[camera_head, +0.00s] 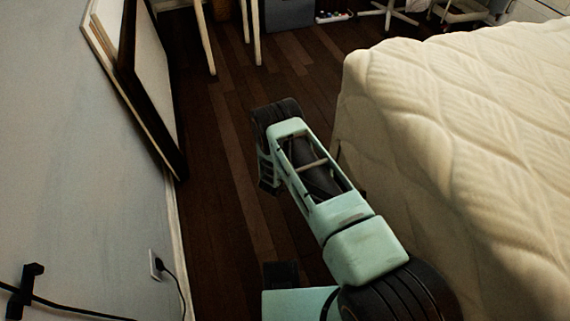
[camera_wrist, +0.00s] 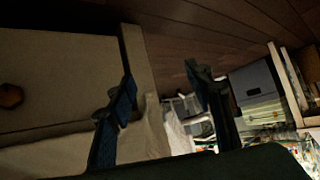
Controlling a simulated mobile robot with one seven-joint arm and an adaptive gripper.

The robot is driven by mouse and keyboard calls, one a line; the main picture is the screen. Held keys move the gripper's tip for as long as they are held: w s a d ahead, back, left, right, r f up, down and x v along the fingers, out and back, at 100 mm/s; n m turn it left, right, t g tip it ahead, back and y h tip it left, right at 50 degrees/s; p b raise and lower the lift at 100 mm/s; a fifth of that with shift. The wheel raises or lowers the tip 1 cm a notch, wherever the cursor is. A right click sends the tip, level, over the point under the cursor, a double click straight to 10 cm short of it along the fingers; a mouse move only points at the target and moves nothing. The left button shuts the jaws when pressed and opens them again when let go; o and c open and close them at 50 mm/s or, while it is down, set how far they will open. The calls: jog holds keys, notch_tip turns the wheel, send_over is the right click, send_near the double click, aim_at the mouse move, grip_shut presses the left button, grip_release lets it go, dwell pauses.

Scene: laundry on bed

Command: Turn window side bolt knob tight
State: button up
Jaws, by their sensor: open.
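In the wrist view a brown, many-sided knob (camera_wrist: 10,96) sits on a pale beige panel (camera_wrist: 60,70) at the left edge. I cannot tell if it is tight. My gripper (camera_wrist: 160,77) is open and empty, its two dark fingers spread apart. The knob lies to the left of the fingers, outside the gap between them. In the head view my arm reaches over the floor between wall and bed, and I cannot clearly make out the gripper's fingers there. No knob shows in the head view.
The bed (camera_head: 470,130) with its cream quilted cover fills the right. A grey wall (camera_head: 80,180) with leaning frames (camera_head: 150,85) and a plugged-in black cable (camera_head: 172,278) is on the left. A strip of dark wood floor (camera_head: 235,150) lies between; chair or table legs stand beyond.

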jog(key=shift+w+a+r+n+y, duration=0.15)
jog(key=shift+a+n+y, duration=0.25)
jog(key=shift+a, duration=0.3)
jog(key=shift+w+a+r+n+y, duration=0.1)
jog(key=shift+w+a+n+y, duration=0.1)
jog(key=shift+a+n+y, duration=0.3)
jog(key=shift+w+a+r+n+y, duration=0.2)
jog(key=shift+a+n, duration=0.3)
jog(key=shift+a, duration=0.35)
